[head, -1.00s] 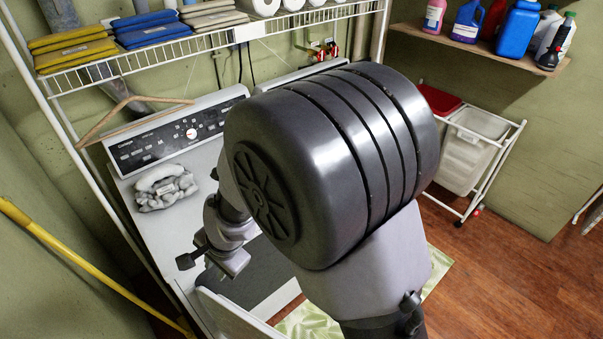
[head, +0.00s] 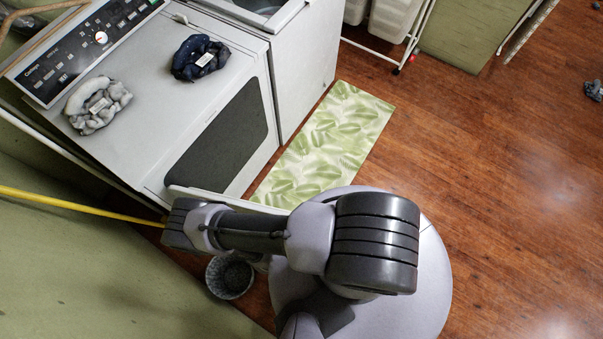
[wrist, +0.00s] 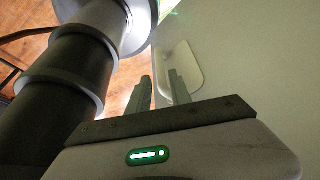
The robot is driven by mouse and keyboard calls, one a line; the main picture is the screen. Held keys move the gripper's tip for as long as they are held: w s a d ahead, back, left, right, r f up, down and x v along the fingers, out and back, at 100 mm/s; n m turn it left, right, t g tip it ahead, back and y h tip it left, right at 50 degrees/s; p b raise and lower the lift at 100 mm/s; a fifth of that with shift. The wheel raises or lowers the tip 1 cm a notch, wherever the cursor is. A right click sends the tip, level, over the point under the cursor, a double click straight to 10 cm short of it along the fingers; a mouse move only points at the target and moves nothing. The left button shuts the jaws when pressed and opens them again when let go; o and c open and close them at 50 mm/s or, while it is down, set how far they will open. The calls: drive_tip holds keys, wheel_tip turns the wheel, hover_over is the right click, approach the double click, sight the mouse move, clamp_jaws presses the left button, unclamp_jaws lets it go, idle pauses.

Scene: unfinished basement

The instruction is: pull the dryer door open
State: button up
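The white dryer (head: 145,125) stands at the upper left in the head view. Its front shows a dark rounded panel or opening (head: 220,140). The dryer door (head: 225,200) stands swung out from the left side of the front, seen almost edge-on from above. The wrist view shows the door's pale face (wrist: 260,70) with a white handle (wrist: 188,66). My gripper (wrist: 160,85) has its two fingers on either side of the handle's left bar, close together, and looks shut on it. In the head view my arm hides the fingers.
A grey and a blue cloth bundle (head: 97,105) (head: 200,58) lie on the dryer. A washer (head: 300,45) stands beside it. A green leaf mat (head: 330,140) lies in front. A basket (head: 229,277) and yellow pole (head: 80,204) are near my arm. Floor at right is mostly clear.

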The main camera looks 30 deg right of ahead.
drive_tip(key=b+x, duration=0.6)
drive_tip(key=x, duration=0.4)
drive_tip(key=shift+a, duration=0.1)
clamp_jaws()
idle(1.0)
